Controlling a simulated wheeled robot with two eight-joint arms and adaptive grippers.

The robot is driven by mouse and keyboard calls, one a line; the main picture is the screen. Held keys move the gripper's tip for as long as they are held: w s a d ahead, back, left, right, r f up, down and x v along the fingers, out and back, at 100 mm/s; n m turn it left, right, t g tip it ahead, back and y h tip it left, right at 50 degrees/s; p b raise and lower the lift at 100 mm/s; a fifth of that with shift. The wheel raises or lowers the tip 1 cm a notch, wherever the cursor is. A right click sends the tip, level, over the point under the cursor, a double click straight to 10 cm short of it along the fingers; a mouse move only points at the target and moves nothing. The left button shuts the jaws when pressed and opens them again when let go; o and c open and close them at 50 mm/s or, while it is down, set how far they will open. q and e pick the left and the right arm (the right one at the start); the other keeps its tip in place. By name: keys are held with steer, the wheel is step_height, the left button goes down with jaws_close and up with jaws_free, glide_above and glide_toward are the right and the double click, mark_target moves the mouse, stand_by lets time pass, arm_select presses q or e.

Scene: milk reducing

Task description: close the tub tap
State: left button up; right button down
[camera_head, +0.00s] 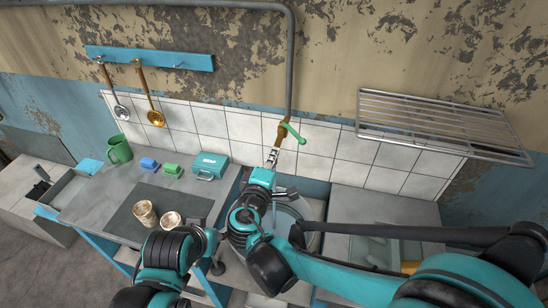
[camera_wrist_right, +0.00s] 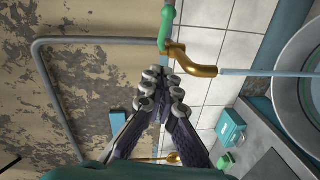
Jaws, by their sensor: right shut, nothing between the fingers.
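The tub tap is a brass fitting on a wall pipe with a green lever handle (camera_head: 292,132). In the right wrist view the brass spout (camera_wrist_right: 196,64) curves right and the green handle (camera_wrist_right: 167,25) runs upward. A thin pale-blue stream (camera_wrist_right: 268,74) leaves the spout toward the round metal tub (camera_wrist_right: 292,85). My right gripper (camera_head: 273,155) is shut and empty, just below the tap in the head view. Its fingertips (camera_wrist_right: 163,80) are close to the brass body; contact is unclear. My left arm (camera_head: 170,250) is bent over the counter; its fingers cannot be made out.
A grey counter (camera_head: 85,205) left of the tub holds two stained cups, a green mug (camera_head: 119,150), small blocks and a teal box (camera_head: 208,166). A metal rack (camera_head: 435,123) is on the wall at right. A grey pipe (camera_head: 290,60) runs down to the tap.

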glide_toward(292, 133)
steer(key=w+a, duration=0.2)
steer(key=w, duration=0.1)
steer(key=w+d, duration=0.1)
steer(key=w+d+f+b, duration=0.1)
steer(key=d, duration=0.1)
steer(key=shift+w+d, duration=0.1)
steer(key=shift+w, duration=0.05)
steer(key=shift+d+y, duration=0.2)
steer(key=shift+y, duration=0.1)
